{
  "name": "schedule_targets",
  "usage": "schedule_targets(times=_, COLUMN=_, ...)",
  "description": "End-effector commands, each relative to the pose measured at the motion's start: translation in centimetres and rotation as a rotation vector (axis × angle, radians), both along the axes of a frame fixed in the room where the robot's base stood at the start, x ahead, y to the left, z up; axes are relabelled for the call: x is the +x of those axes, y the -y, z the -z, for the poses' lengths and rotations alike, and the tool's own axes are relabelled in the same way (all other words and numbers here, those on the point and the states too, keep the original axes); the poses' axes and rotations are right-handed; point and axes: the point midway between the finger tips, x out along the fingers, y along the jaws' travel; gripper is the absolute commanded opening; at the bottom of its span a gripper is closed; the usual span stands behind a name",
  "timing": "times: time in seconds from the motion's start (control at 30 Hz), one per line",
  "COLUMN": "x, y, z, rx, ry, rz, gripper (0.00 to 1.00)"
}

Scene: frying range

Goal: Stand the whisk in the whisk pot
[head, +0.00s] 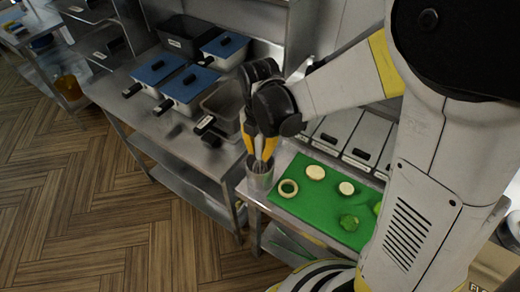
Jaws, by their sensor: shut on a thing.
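My gripper (262,148) is shut on the whisk (262,162), whose wire loops point down below the yellow fingers. The whisk pot (259,177) is a small grey metal cylinder on the corner of the counter, left of the green board. The whisk's wires are at the pot's mouth and seem to reach inside its rim. The pot wall hides their lower ends, so I cannot tell how deep they go. The whisk's handle is mostly hidden by the gripper and wrist. The pot stands upright.
A green cutting board (313,215) with several cut vegetable pieces lies right of the pot. Lidded containers (350,137) stand behind it. Blue-lidded pans (190,84) and an open metal pan (225,105) sit on the left counter. The wooden floor (110,220) is clear.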

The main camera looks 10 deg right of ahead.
Motion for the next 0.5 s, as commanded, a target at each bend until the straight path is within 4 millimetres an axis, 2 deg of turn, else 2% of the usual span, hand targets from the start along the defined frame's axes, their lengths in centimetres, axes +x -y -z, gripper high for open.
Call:
schedule_targets(times=0.13, x=0.00, y=0.00, z=-0.06, rx=0.000, ry=0.000, rz=0.000, gripper=0.00)
schedule_targets(times=0.17, x=0.00, y=0.00, z=-0.06, rx=0.000, ry=0.000, rz=0.000, gripper=0.30)
schedule_targets(times=0.2, x=0.00, y=0.00, z=-0.06, rx=0.000, ry=0.000, rz=0.000, gripper=0.42)
schedule_targets(times=0.5, x=0.00, y=0.00, z=-0.11, rx=0.000, ry=0.000, rz=0.000, gripper=0.43)
